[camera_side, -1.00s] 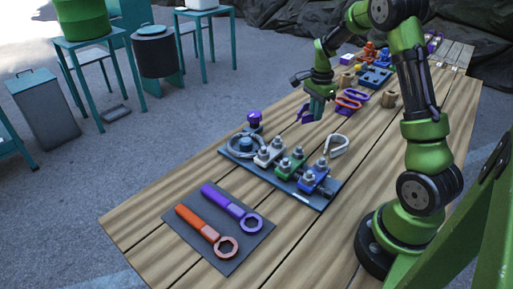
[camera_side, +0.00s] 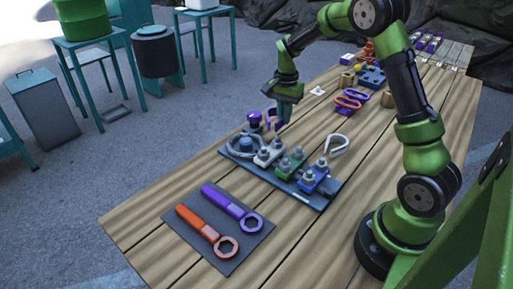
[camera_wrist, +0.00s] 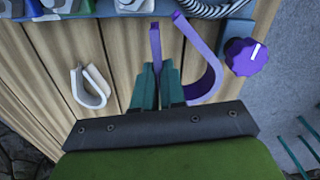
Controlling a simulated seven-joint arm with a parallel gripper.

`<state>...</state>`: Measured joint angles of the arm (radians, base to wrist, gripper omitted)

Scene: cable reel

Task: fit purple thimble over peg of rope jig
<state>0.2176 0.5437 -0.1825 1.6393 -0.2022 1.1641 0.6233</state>
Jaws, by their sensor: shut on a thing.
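My gripper (camera_side: 284,108) is shut on the purple thimble (camera_side: 270,120), a U-shaped strip. It holds the thimble above the table behind the rope jig (camera_side: 318,205). In the wrist view the green fingertips (camera_wrist: 158,78) pinch one leg of the purple thimble (camera_wrist: 211,70), and its curved side reaches right. The jig has a dark base with a rope loop (camera_side: 240,153) around the peg area (camera_side: 246,143) at its left end. Grey, green and blue clamps (camera_side: 290,163) stand along it. The thimble is apart from the peg, which I cannot make out in the wrist view.
A purple knob (camera_side: 254,118) stands just behind the jig's left end, close to the thimble; it also shows in the wrist view (camera_wrist: 245,57). Orange and purple wrenches (camera_side: 223,217) lie on a dark mat in front.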

